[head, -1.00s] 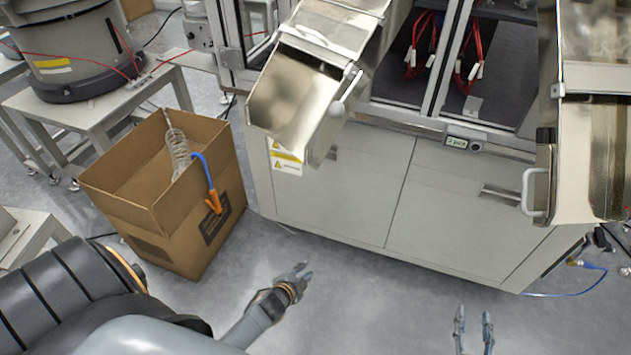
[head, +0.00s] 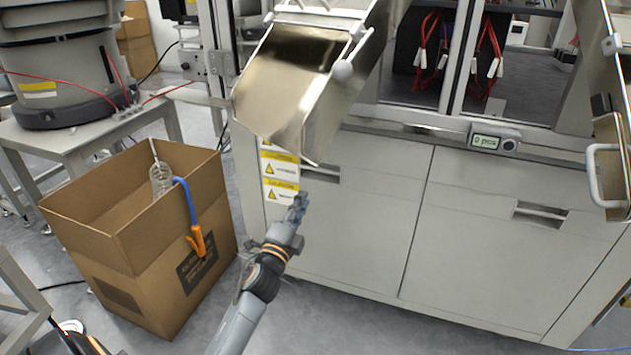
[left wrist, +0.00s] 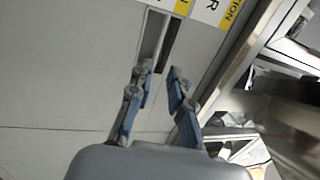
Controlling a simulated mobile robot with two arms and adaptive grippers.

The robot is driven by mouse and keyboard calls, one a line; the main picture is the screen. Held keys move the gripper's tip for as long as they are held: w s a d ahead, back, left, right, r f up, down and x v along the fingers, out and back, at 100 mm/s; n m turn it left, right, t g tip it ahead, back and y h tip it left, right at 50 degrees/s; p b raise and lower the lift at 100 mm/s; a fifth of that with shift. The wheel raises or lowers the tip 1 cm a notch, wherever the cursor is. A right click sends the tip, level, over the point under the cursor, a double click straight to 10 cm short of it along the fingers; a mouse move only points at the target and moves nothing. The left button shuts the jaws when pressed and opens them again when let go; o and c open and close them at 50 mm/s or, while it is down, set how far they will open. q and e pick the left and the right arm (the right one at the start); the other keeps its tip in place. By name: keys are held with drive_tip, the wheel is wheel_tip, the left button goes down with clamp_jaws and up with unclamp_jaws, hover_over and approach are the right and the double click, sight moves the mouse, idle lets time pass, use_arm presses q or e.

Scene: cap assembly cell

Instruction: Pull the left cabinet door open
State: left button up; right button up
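The left cabinet door (head: 365,215) is a light grey panel, shut flush with the cabinet front. Its recessed handle (head: 325,172) is near the door's top left, partly hidden by the metal chute. My left gripper (head: 299,203) is just below and left of this handle in the head view, in front of the warning labels. In the left wrist view the gripper (left wrist: 158,72) is open and empty. The dark handle slot (left wrist: 152,40) lies just beyond the fingertips, roughly in line with the gap between them. Contact cannot be told. My right gripper is out of view.
A metal chute (head: 290,80) overhangs the handle. A cardboard box (head: 130,255) with a blue hose stands left of my left arm. The right cabinet door (head: 510,260) is shut. The floor before the cabinet is clear.

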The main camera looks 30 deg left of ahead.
use_arm(q)
drive_tip(key=b+x, duration=0.2)
drive_tip(key=x, duration=0.8)
drive_tip(key=shift+w, duration=0.35)
drive_tip(key=shift+a, duration=0.15)
clamp_jaws()
